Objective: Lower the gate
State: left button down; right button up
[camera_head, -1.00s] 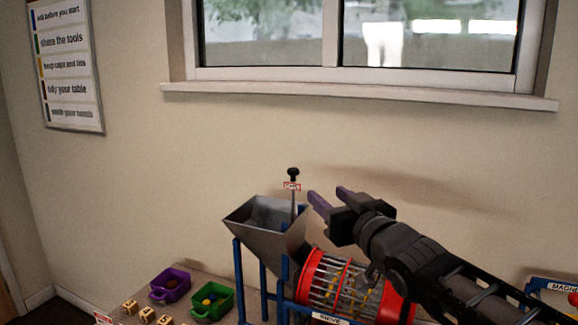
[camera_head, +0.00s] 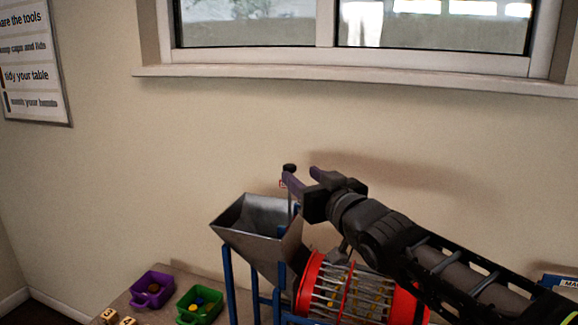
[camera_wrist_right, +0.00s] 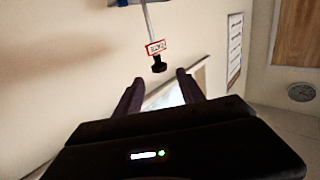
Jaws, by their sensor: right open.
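The gate's black knob (camera_head: 289,167) tops a thin upright rod behind the grey metal hopper (camera_head: 262,228). A small red-and-white tag on the rod is mostly hidden by my gripper in the head view. My right gripper (camera_head: 301,174) is open, with its purple fingertips close to the knob. In the right wrist view the knob (camera_wrist_right: 158,66) and the tag (camera_wrist_right: 156,48) show beyond the fingertips, roughly between them. My open right gripper (camera_wrist_right: 158,85) has nothing between its fingers there. My left gripper is not in view.
A red-rimmed sieve drum (camera_head: 350,289) with yellow pieces stands right of the hopper, under my right arm. A purple bin (camera_head: 150,290) and a green bin (camera_head: 199,306) stand on the table at left. Lettered blocks (camera_head: 108,316) lie in front. The wall is behind.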

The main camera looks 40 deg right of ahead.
aim_at(293, 169)
jog(key=w, duration=0.3)
jog(key=w+d+p, duration=0.1)
jog(key=w, duration=0.2)
jog(key=shift+w+d, duration=0.15)
jog(key=shift+w, duration=0.25)
grip_shut()
dwell(1.1)
